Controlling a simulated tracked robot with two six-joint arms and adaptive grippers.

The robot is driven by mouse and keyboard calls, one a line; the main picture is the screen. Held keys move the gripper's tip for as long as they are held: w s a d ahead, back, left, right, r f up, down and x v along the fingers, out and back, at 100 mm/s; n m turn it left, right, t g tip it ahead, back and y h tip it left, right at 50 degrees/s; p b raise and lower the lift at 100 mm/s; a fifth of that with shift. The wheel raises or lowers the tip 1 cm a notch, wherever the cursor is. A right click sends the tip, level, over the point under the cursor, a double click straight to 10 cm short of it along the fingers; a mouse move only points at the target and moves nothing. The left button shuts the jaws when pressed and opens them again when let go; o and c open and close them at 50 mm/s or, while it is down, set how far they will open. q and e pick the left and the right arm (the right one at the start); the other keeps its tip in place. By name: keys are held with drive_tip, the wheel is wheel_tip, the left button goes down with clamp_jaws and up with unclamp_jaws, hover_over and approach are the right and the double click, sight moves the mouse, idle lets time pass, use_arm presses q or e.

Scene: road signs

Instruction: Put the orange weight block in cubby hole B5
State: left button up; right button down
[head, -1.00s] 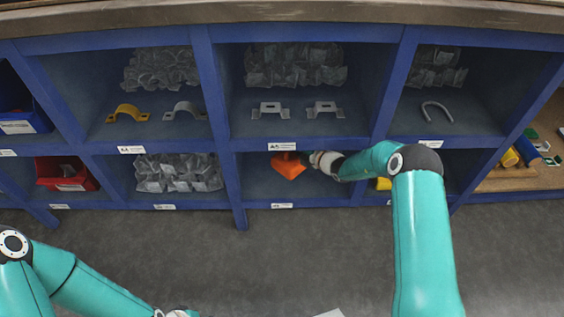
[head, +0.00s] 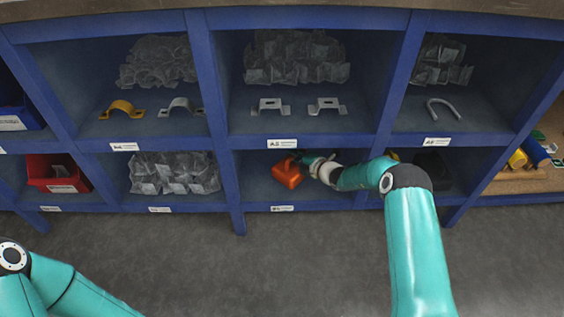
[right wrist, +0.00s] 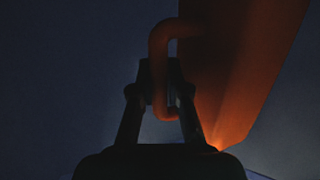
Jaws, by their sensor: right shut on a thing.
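The orange weight block (head: 287,174) is in the lower middle cubby, below the one labelled A5, and looks tilted. The label (head: 282,208) under that cubby is too small to read. My right gripper (head: 304,160) reaches into the cubby from the right. In the right wrist view, its fingers (right wrist: 160,98) are shut on the block's orange handle (right wrist: 160,62), with the block body (right wrist: 238,70) to the right. Whether the block's underside touches the cubby floor cannot be told. My left arm shows at the lower left; its gripper is out of frame.
Blue shelf dividers (head: 228,178) flank the cubby, and a shelf board lies above. The left neighbour holds plastic bags (head: 173,173); farther left is a red bin (head: 57,173). The right neighbour holds a dark object (head: 433,168), partly behind my arm. Open floor lies in front.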

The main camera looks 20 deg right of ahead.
drive_tip(key=shift+r, duration=0.2)
drive_tip(key=c, duration=1.2)
unclamp_jaws()
drive_tip(key=shift+f, duration=0.15)
drive_tip(key=shift+o, duration=0.2)
